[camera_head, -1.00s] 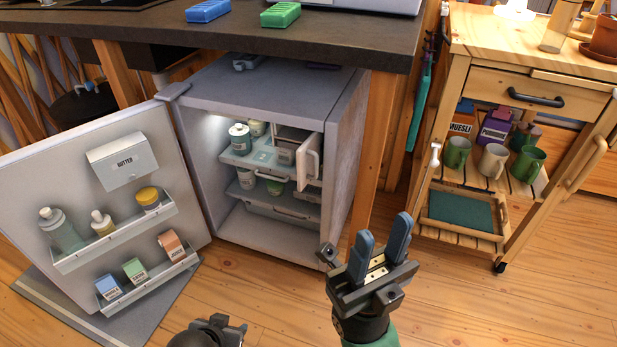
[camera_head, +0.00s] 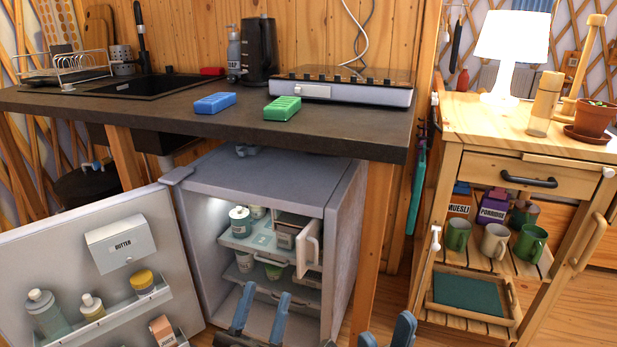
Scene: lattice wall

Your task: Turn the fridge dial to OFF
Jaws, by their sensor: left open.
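The small grey fridge (camera_head: 262,178) stands under the dark counter with its door (camera_head: 75,255) swung open to the left. Its lit inside shows shelves with jars and tubs, and a small white freezer flap (camera_head: 309,245) at the upper right stands partly open. I cannot make out the dial; it may be hidden or too small to tell. My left gripper (camera_head: 261,312) points up at the bottom edge, in front of the fridge's lower opening, open and empty. My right gripper (camera_head: 386,333) is at the bottom edge right of the fridge, its fingertips apart, mostly cut off.
The counter (camera_head: 170,120) overhangs the fridge, with a blue sponge (camera_head: 214,103) and a green sponge (camera_head: 282,108) near its front edge. A counter leg stands right of the fridge. A wooden trolley (camera_head: 480,127) with mugs is further right. Door racks hold bottles and boxes.

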